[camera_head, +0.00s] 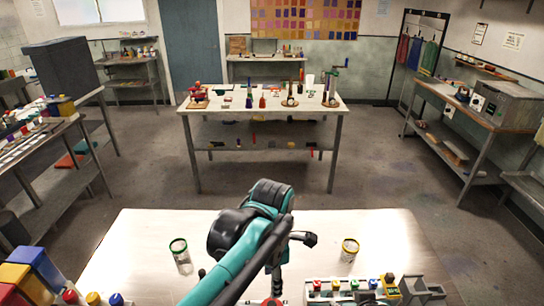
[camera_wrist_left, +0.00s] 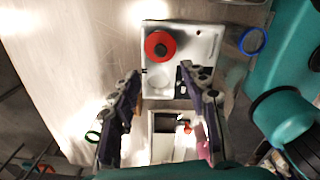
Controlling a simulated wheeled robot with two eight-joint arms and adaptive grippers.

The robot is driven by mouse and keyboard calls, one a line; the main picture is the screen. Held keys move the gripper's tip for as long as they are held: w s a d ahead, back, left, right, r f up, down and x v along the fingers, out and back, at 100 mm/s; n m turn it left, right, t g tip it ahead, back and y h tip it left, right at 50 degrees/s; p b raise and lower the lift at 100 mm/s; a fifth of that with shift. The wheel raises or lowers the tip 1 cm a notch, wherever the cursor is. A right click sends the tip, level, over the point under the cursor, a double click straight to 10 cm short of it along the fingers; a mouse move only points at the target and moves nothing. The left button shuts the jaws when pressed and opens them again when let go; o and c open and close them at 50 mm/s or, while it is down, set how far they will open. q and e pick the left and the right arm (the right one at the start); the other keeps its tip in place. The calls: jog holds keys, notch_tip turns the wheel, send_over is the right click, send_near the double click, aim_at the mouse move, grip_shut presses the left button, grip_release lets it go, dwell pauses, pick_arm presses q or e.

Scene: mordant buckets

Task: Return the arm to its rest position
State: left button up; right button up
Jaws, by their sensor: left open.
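My left arm, teal and black (camera_head: 232,262), rises from the bottom middle of the head view and bends over the near bench. Its gripper is hidden or too unclear there. In the left wrist view my left gripper (camera_wrist_left: 160,70) shows two dark fingers spread apart with nothing held between them. Beyond the fingertips is a white tray (camera_wrist_left: 207,45) with a red round piece (camera_wrist_left: 160,45) on it. A grey box with compartments (camera_wrist_left: 157,122) shows between the fingers. My right gripper is in neither view.
On the near bench (camera_head: 390,235) stand a green-rimmed glass jar (camera_head: 181,262) and a yellow-rimmed one (camera_head: 348,255). Coloured boxes (camera_head: 38,265) fill the front left; small capped containers (camera_head: 345,290) line the front right. A cluttered table (camera_head: 217,107) stands beyond open floor.

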pick_arm(q)
jog(key=s+a+f+m+t+b, duration=0.2)
jog(key=a+f+m, duration=0.3)
jog(key=a+m, duration=0.4)
jog(key=s+a+f+m+t+b, duration=0.3)
jog(key=a+f+m+t, duration=0.2)
jog(key=a+m, duration=0.4)
jog(key=shift+s+f+m+b, duration=0.15)
jog(key=shift+m+b, duration=0.15)
jog(key=shift+m, duration=1.1)
